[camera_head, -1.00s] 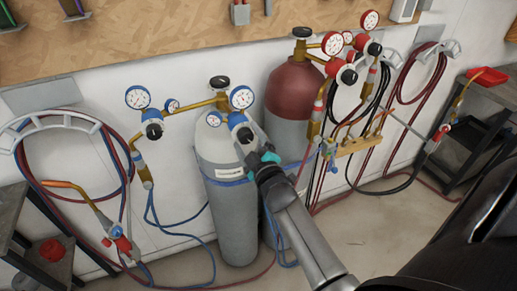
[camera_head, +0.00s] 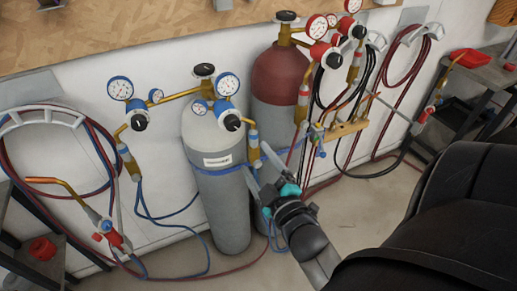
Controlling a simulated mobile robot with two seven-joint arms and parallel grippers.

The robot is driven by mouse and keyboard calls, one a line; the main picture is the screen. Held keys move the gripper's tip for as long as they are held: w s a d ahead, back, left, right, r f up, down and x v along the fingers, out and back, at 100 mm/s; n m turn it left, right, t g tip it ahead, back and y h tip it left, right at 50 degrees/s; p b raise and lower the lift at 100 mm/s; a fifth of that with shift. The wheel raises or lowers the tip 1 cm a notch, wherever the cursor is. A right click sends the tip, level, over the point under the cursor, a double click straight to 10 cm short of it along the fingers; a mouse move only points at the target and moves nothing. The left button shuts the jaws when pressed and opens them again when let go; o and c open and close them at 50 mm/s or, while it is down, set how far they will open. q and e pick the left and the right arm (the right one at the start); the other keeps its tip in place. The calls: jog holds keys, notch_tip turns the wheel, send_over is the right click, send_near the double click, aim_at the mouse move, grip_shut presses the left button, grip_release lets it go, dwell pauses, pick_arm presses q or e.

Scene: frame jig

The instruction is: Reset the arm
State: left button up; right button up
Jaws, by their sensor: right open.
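My right gripper (camera_head: 258,165) is open in the head view, its two fingers apart and pointing up and to the left. It has teal parts near the finger bases, and nothing shows between the fingers. It overlaps the right edge of the grey cylinder (camera_head: 225,222) in the picture, just below the brass and blue fitting of the blue regulator (camera_head: 233,122). I cannot tell whether it touches either. My right arm comes in from the lower right. My left gripper is not in view.
A red-topped cylinder (camera_head: 279,78) with red gauges stands behind, right of the grey one. Hoses hang on wall racks at both sides. A dark shelf cart (camera_head: 485,75) stands at right, another shelf (camera_head: 20,255) at left. Bare floor (camera_head: 365,215) shows at lower right.

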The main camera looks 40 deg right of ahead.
jog(key=shift+s, duration=0.1)
dwell(0.5)
jog(key=s+a+f+m+g+y+b, duration=0.1)
jog(key=s+a+f+g+b, duration=0.15)
jog(key=f, duration=0.95)
jog(key=s+a+f+m+g+y+b, duration=0.1)
jog(key=s+a+f+g+y+b, duration=0.15)
jog(key=f, duration=0.95)
jog(key=s+a+f+m+g+b, duration=0.1)
jog(key=s+a+f+g, duration=0.25)
jog(key=f, duration=0.85)
jog(key=s+f+m+g+b, duration=0.1)
jog(key=s+f+g+b, duration=0.3)
jog(key=s+f, duration=1.6)
jog(key=s+g+y, duration=0.1)
jog(key=s+g, duration=0.2)
jog(key=g, duration=0.1)
jog(key=shift+s+a+m+b, duration=0.3)
jog(key=shift+s+a+b, duration=0.1)
